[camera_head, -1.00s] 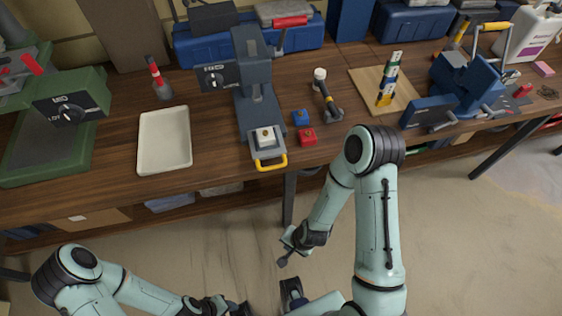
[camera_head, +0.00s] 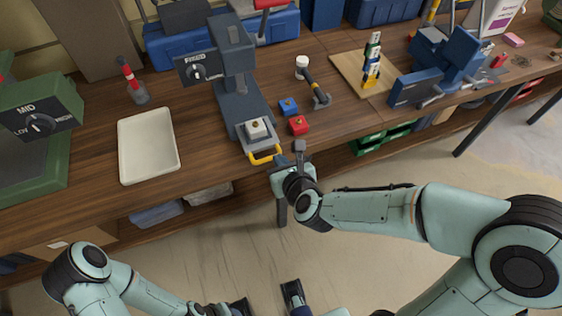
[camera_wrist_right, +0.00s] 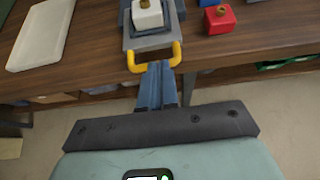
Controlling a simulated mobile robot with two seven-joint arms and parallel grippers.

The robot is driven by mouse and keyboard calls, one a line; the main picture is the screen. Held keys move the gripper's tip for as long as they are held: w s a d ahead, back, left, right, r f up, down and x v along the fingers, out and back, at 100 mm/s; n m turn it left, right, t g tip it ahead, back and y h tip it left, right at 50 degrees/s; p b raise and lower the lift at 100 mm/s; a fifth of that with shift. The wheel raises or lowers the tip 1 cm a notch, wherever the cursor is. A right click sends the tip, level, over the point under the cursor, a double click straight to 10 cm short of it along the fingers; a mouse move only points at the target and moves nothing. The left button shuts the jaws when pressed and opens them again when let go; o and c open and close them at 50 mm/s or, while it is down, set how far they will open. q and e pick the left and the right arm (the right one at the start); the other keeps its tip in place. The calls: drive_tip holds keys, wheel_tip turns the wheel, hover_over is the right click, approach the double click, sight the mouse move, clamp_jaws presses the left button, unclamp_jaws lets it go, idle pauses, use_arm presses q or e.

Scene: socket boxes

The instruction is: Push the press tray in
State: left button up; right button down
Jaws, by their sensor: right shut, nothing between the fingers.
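The press tray (camera_head: 250,145) is a grey plate at the front foot of the dark grey press (camera_head: 235,75). Its yellow handle (camera_head: 265,157) faces me at the bench's front edge. A white block (camera_head: 257,128) with a brass knob stands on the tray; it also shows in the wrist view (camera_wrist_right: 148,16). My right gripper (camera_head: 277,166) is shut and empty, right at the handle. In the wrist view its fingertips (camera_wrist_right: 155,66) meet the handle's bar (camera_wrist_right: 136,64); I cannot tell if they touch. My left gripper (camera_head: 238,308) is low at the bottom edge, partly cut off.
A red block (camera_head: 299,125) and a blue block (camera_head: 288,107) sit just right of the tray. A hammer (camera_head: 316,90) lies behind them. An empty cream tray (camera_head: 148,146) lies to the left. A blue vise (camera_head: 440,65) stands at the right.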

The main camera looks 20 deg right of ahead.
sight(268, 146)
use_arm(q)
drive_tip(key=shift+f, duration=0.1)
use_arm(e)
drive_tip(key=x, duration=0.7)
drive_tip(key=shift+w+f, duration=0.15)
drive_tip(key=shift+w, duration=0.1)
